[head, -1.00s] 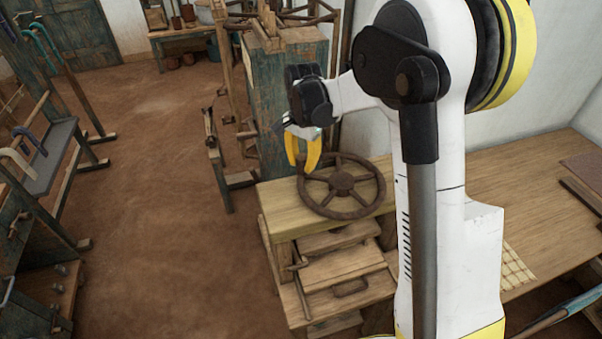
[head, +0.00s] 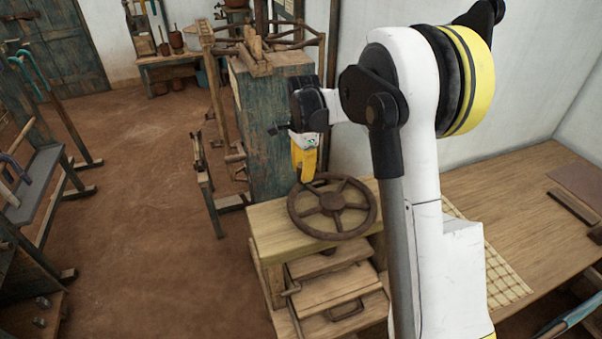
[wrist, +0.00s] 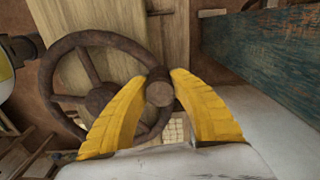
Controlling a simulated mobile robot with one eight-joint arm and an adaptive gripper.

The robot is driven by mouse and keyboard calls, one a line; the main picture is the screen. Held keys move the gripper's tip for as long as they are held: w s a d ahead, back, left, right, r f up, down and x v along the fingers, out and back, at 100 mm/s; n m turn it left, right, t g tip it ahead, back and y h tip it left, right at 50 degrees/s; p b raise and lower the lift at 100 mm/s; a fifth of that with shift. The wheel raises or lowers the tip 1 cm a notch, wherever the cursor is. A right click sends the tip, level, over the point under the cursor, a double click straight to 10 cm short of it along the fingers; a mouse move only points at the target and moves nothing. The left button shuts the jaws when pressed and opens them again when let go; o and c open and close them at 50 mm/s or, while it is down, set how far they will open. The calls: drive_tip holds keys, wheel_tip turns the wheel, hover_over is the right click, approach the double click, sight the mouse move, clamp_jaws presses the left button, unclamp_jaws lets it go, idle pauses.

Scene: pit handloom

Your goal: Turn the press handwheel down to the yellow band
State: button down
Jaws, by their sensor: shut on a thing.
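The press handwheel (head: 332,207) is a brown, spoked wheel lying flat above the wooden press top (head: 262,222). It also shows in the wrist view (wrist: 95,40), with its hub left of my fingers. A round knob (wrist: 160,94) stands at its rim. My gripper (head: 304,179) has yellow fingers reaching down to the far left part of the rim. In the wrist view, my gripper (wrist: 162,80) has one finger on each side of the knob and is shut on it. In the head view the fingers hide the knob. I see no yellow band on the press.
Below the wheel are press boards and a metal pull (head: 345,310). A teal wooden cabinet (head: 275,120) stands close behind the gripper. A long wooden table (head: 520,200) is at the right by the white wall. The earthen floor (head: 130,200) at left is open.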

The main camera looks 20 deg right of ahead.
idle(0.3)
drive_tip(key=c, duration=1.1)
unclamp_jaws()
drive_tip(key=shift+d, duration=0.1)
drive_tip(key=shift+o, duration=0.2)
drive_tip(key=shift+r, duration=0.1)
wheel_tip(320, 180, up, 12)
drive_tip(key=shift+f, duration=0.1)
